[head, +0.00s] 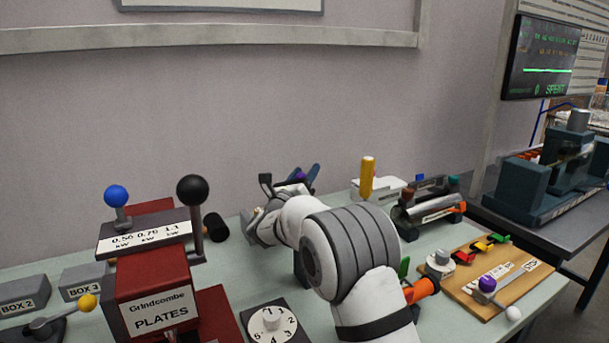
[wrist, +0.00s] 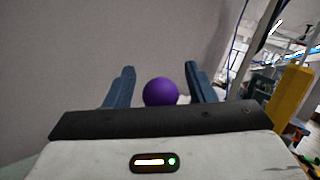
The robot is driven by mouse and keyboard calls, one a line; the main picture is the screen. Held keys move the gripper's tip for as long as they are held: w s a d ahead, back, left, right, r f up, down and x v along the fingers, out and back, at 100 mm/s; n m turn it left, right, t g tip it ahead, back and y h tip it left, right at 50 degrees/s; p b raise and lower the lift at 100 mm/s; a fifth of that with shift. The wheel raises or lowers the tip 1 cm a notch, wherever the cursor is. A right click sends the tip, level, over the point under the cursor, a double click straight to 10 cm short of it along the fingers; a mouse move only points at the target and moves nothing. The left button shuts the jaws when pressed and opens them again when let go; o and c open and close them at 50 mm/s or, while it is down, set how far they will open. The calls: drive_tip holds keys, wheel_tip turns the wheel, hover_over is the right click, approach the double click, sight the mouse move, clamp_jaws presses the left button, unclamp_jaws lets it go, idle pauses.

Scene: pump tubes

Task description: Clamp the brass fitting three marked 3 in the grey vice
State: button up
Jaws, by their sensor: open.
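My gripper (head: 304,176) is at the back of the bench with its two blue fingers apart. In the wrist view, a purple ball (wrist: 160,92) shows between the open fingers (wrist: 159,68). The fingers stand to either side of it with gaps, and I cannot tell how far off it is. It also shows as a small purple patch by the fingers in the head view (head: 299,176). I cannot make out a brass fitting marked 3 or a grey vice; my arm hides much of the middle of the bench.
A red "Grindcombe PLATES" machine (head: 155,290) with ball levers stands left of my arm. A yellow upright cylinder (head: 368,178) stands right of my gripper, also in the wrist view (wrist: 291,95). A wooden board (head: 525,285) with levers and a numbered dial (head: 271,322) are nearer.

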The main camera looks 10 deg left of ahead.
drive_tip(key=shift+s, duration=0.1)
drive_tip(key=shift+s+a+f, duration=0.1)
drive_tip(key=shift+s+a, duration=0.05)
drive_tip(key=shift+s, duration=0.1)
drive_tip(key=s+a, duration=0.4)
drive_tip(key=s, duration=0.7)
drive_tip(key=shift+s+p, duration=0.35)
drive_tip(key=shift+p, duration=0.05)
drive_tip(key=shift+a+f, duration=0.1)
